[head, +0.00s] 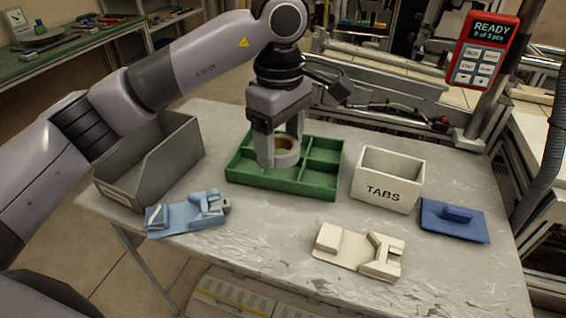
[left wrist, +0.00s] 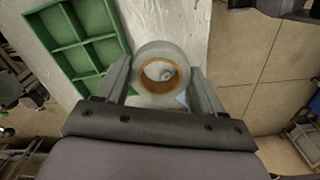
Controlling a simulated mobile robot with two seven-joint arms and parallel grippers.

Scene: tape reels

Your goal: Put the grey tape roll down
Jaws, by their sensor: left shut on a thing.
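The grey tape roll (head: 288,160) has a brown-orange core. My left gripper (head: 281,150) is shut on it, with one finger on each side. The roll also shows between the fingers in the left wrist view (left wrist: 150,53). In the head view the roll appears in front of the green divided tray (head: 262,181). In the left wrist view the tray (left wrist: 80,52) lies to the left of the roll, with bare table beside it. The roll's exact height cannot be told. The tray's visible compartments look empty, though the gripper hides part of it. My right gripper is not in view.
A grey open bin (head: 150,165) stands left of the tray, and a white TABS box (head: 387,180) right of it. The table's (head: 270,230) front middle is clear.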

